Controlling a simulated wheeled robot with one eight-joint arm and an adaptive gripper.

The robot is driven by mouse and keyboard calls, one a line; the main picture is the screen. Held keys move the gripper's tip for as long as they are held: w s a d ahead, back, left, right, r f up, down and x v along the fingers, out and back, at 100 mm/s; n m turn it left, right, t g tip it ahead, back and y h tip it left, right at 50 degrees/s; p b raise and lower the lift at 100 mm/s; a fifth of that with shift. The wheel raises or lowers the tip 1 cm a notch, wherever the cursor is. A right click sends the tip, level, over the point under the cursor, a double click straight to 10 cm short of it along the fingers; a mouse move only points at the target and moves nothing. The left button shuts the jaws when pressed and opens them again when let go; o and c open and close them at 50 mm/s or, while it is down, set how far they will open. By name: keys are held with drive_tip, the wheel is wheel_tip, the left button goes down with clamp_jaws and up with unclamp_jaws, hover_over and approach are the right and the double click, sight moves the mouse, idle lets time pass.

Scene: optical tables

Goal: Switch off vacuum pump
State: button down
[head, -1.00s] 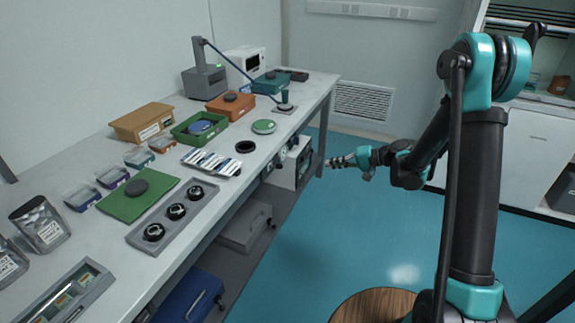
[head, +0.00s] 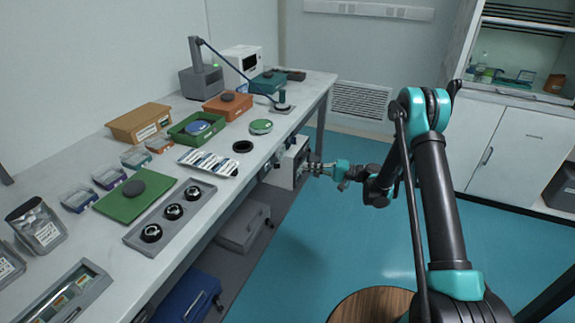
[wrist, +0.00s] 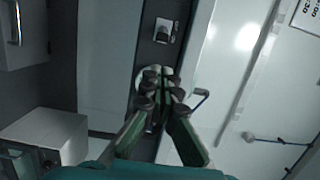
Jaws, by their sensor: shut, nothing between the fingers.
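No label in these views reads as a vacuum pump, so I cannot tell which device it is. On the dark front rail below the tabletop, a square plate with a small switch (wrist: 163,30) shows in the wrist view. A round pale fitting (wrist: 141,78) sits on the same rail, partly hidden behind my fingers. My gripper (wrist: 160,78) is shut and empty, its fingertips in front of the round fitting; contact cannot be told. In the head view my gripper (head: 310,168) is beside the table's front edge, near a white box (head: 286,168) under the table.
The long white table (head: 222,205) holds trays, bins and a grey device (head: 201,82) with a green light and blue hose. A grey case (head: 243,226) and a blue case (head: 188,298) are underneath. A round wooden stool (head: 375,304) stands nearby. The blue floor is mostly clear.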

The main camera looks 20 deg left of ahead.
sight(277, 166)
drive_tip(key=s+a, duration=0.1)
drive_tip(key=a, duration=0.8)
drive_tip(key=shift+a, duration=0.4)
